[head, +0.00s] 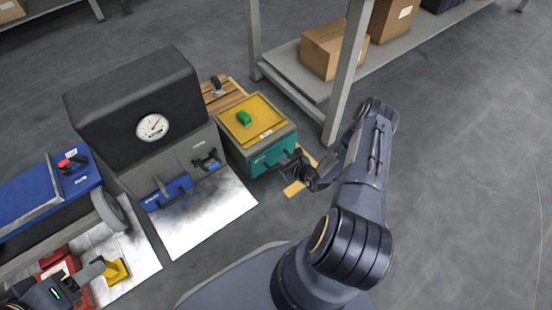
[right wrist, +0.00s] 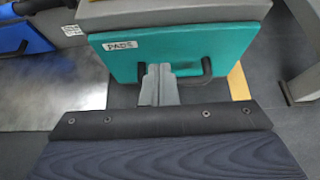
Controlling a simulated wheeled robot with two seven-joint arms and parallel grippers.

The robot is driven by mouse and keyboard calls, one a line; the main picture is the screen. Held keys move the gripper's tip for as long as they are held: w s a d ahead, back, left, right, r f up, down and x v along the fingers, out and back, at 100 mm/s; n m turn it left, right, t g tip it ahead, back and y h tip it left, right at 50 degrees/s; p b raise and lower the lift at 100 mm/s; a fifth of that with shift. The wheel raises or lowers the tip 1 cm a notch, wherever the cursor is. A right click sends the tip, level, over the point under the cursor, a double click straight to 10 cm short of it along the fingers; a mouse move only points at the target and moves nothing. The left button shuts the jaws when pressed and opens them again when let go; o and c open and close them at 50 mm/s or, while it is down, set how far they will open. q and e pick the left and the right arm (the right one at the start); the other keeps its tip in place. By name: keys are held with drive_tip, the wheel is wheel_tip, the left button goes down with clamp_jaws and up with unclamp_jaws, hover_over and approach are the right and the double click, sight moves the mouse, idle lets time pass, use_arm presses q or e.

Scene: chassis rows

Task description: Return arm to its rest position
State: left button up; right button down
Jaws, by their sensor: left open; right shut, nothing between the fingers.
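My right arm reaches in from the lower right in the head view, and its gripper (head: 303,172) is at the front of a teal drawer (head: 272,158). In the right wrist view its fingers (right wrist: 158,85) are shut and empty, in front of the teal panel (right wrist: 120,60) labelled PADS. The dark handle (right wrist: 190,72) on the panel lies right by the fingertips; I cannot tell whether they touch. My left gripper (head: 92,271) is at the lower left of the head view, beside a yellow piece (head: 116,270) and a red object (head: 78,292). It is open.
A shelf post (head: 347,75) rises close behind my right arm. Floor at the right (head: 460,180) is clear.

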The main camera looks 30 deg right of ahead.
use_arm(q)
drive_tip(key=shift+w+d+r+p, duration=0.1)
drive_tip(key=shift+d+r+p, duration=0.05)
drive_tip(key=shift+r+p, duration=0.65)
drive_tip(key=shift+w+d+r+p, duration=0.1)
drive_tip(key=shift+r+p, duration=0.4)
drive_tip(key=shift+r, duration=0.6)
use_arm(e)
drive_tip(key=v, duration=0.8)
drive_tip(key=shift+d+r, duration=0.15)
drive_tip(key=shift+s, duration=0.15)
